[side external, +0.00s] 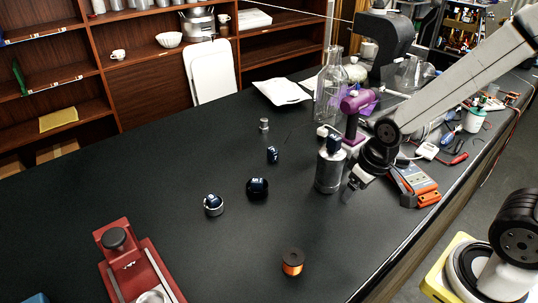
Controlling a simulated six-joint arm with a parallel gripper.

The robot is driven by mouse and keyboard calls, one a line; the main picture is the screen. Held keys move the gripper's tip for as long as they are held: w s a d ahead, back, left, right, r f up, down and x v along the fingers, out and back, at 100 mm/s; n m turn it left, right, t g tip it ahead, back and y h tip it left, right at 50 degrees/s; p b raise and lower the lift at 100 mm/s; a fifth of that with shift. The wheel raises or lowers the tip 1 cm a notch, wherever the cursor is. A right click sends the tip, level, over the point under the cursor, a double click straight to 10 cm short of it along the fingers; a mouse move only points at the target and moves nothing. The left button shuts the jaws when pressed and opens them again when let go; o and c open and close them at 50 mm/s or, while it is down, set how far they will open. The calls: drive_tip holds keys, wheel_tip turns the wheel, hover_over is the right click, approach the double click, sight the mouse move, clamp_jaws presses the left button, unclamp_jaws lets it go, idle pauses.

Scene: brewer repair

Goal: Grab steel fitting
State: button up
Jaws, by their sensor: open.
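A dark blue part is on top of that cylinder. A short metal ring (213,207) with a blue-topped part in it sits nearer the camera; whether it is also a fitting I cannot tell.
Two dark blue-marked parts (257,188) (272,155) stand mid-bench. A copper-coloured spool (292,262) and a red machine (136,263) are in front. An orange meter (421,186), purple stand (352,108) and glass bottle (329,90) crowd the right.

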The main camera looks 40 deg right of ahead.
drive_tip(key=shift+r, duration=0.15)
wheel_tip(320, 180, up, 5)
drive_tip(key=n+t+h, duration=0.5)
drive_tip(key=n+t, duration=0.5)
drive_tip(key=n, duration=2.1)
hover_over(265, 122)
drive_tip(key=s+a, duration=0.2)
drive_tip(key=s, duration=0.3)
drive_tip(key=shift+n, duration=0.3)
drive_tip(key=f, duration=0.8)
drive_tip(key=shift+s+a+f, duration=0.1)
drive_tip(key=shift+s+f, duration=0.15)
drive_tip(key=shift+f, duration=0.6)
drive_tip(key=shift+w, duration=0.1)
drive_tip(key=shift+x, duration=1.2)
